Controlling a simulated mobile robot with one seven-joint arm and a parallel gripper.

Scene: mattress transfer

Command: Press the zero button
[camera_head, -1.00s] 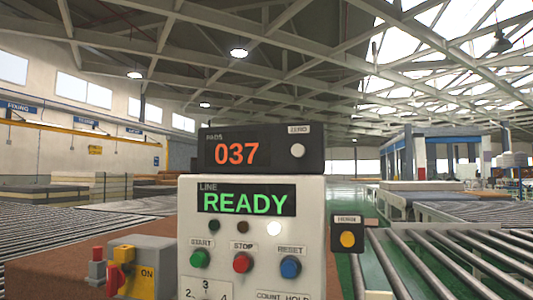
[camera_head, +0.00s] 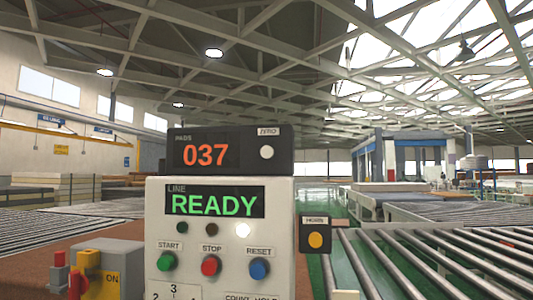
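The zero button (camera_head: 267,152) is a round white button under a ZERO label, at the right end of the black counter box (camera_head: 229,163). The counter display (camera_head: 205,155) reads 037 in orange under the word PADS. The box sits on top of a light grey control panel (camera_head: 158,215) whose green display (camera_head: 213,204) reads LINE READY. My gripper is not in view.
The panel has green START (camera_head: 166,261), red STOP (camera_head: 211,265) and blue RESET (camera_head: 259,268) buttons. A yellow HORN button (camera_head: 316,240) is on its right side. A grey switch box (camera_head: 120,262) stands left. Roller conveyors (camera_head: 425,260) lie right.

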